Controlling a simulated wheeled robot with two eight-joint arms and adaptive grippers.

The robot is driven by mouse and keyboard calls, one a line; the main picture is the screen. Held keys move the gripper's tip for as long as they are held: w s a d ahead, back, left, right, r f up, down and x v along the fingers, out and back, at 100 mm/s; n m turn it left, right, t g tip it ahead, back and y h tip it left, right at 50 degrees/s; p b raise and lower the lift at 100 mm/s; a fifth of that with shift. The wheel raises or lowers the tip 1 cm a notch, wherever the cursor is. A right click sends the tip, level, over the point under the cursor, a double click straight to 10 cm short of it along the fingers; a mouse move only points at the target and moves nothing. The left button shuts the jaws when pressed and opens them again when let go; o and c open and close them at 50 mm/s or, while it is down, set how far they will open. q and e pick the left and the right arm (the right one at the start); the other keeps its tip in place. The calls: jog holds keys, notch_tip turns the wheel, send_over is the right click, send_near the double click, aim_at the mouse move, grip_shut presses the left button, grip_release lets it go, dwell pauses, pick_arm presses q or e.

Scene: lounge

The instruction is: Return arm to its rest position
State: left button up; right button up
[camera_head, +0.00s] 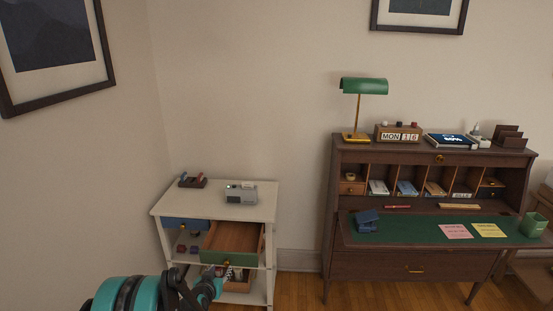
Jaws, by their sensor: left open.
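My left arm comes in at the bottom left, in teal and black. My left gripper (214,281) is open and sits low in front of the small white side table, near its open drawer. I see nothing held between its fingers. The drawer (232,254) has a green front with a round knob and is pulled out; its visible inside looks empty. My right arm and right gripper are not in view.
The white side table (214,207) bears a grey device (241,193) and a small rack (192,181). A dark wooden desk (390,267) with a green lamp (363,86) stands at the right. Bare wooden floor (300,289) lies between them.

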pick_arm(q)
jog(key=s+d+r+g, duration=0.2)
jog(key=s+r, duration=0.5)
jog(key=s+d+r+g, duration=0.1)
jog(key=s+d+r, duration=0.2)
jog(key=s+r, duration=0.45)
jog(key=s+g, duration=0.3)
jog(key=s, duration=1.9)
jog(key=shift+d+f+y, duration=0.25)
jog(key=shift+f+y, duration=0.05)
jog(key=shift+f, duration=0.1)
